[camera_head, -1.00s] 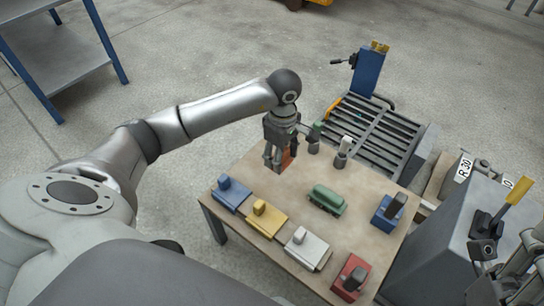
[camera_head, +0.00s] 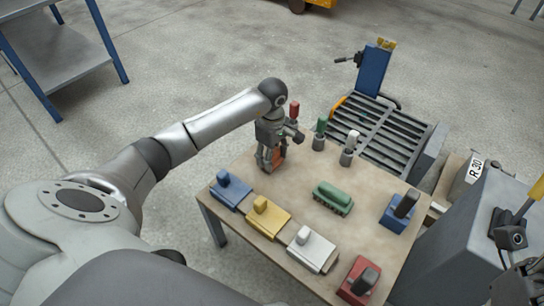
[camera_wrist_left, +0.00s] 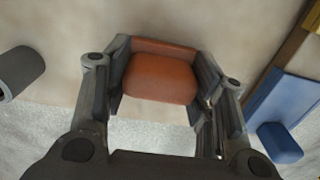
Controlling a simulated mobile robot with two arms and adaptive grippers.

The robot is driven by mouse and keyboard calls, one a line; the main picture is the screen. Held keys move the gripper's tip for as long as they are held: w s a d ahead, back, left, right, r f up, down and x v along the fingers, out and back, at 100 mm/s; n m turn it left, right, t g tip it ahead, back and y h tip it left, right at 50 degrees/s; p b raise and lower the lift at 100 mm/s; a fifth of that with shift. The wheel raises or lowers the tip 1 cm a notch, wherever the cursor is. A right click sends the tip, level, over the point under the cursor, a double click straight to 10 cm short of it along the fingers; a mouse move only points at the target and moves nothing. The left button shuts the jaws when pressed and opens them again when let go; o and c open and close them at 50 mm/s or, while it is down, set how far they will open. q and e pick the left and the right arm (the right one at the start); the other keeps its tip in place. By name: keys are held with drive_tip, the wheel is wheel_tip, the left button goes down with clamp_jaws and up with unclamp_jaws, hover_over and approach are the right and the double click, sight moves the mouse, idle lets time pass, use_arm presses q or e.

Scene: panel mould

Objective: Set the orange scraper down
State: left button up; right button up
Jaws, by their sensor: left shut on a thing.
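The orange scraper (camera_wrist_left: 160,78) fills the space between the fingers of my left gripper (camera_wrist_left: 163,95) in the left wrist view. In the head view the left gripper (camera_head: 270,165) points down low over the table's far left part, shut on the scraper (camera_head: 278,155), which is mostly hidden by the fingers. I cannot tell whether the scraper touches the tabletop. Grey linkage at the lower right edge (camera_head: 520,283) may be my right gripper; its jaws cannot be made out.
The table (camera_head: 292,185) carries blue (camera_head: 230,190), yellow (camera_head: 267,217) and white (camera_head: 311,248) scraper-like blocks, a green brush-like block (camera_head: 332,197), a blue-black tool (camera_head: 400,208) and a red-black one (camera_head: 358,280). Green (camera_head: 320,133) and white-topped (camera_head: 349,147) cylinders stand near the gripper.

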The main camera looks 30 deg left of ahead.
use_arm(q)
drive_tip(key=o, duration=1)
drive_tip(key=shift+f, duration=0.1)
